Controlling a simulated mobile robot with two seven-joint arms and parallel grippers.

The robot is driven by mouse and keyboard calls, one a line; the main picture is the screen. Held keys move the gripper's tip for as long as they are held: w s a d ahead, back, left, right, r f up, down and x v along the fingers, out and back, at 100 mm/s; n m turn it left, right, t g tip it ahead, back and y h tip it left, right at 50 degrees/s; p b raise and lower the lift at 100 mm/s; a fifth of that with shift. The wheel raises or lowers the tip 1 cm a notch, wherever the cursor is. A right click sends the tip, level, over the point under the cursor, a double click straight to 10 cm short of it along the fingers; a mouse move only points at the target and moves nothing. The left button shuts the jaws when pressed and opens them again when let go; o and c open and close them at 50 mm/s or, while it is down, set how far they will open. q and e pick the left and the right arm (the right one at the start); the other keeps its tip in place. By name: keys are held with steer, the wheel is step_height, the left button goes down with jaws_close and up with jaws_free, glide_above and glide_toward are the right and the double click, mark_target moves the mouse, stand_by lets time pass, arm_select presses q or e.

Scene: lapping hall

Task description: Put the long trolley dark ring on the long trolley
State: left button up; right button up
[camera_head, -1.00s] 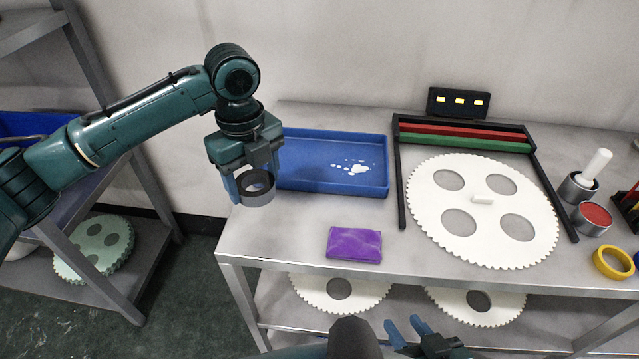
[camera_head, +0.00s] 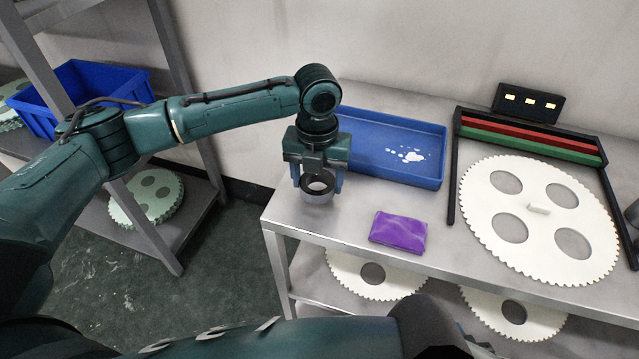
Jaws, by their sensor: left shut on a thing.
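My left gripper (camera_head: 318,184) points down and is shut on a dark grey ring (camera_head: 317,197). It holds the ring at the left end of a long grey metal table with a lower shelf (camera_head: 340,226), which looks like the long trolley; no wheels show. The ring appears over or very near the tabletop, left of the purple pad; I cannot tell whether it touches. The fingers partly cover the ring. My right gripper's fingers are not in view.
A blue tray (camera_head: 437,183) lies behind the ring, and a purple pad (camera_head: 398,232) to its right. A large white toothed disc (camera_head: 480,205) lies in a black frame (camera_head: 451,190). A rack with a blue bin (camera_head: 112,84) stands at left.

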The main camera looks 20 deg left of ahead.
arm_select(q)
steer(key=shift+f, duration=1)
steer(key=shift+f, duration=0.1)
steer(key=o, duration=1.1)
step_height(320, 180, up, 12)
steer(key=shift+r+p, duration=0.1)
steer(key=shift+p, duration=0.25)
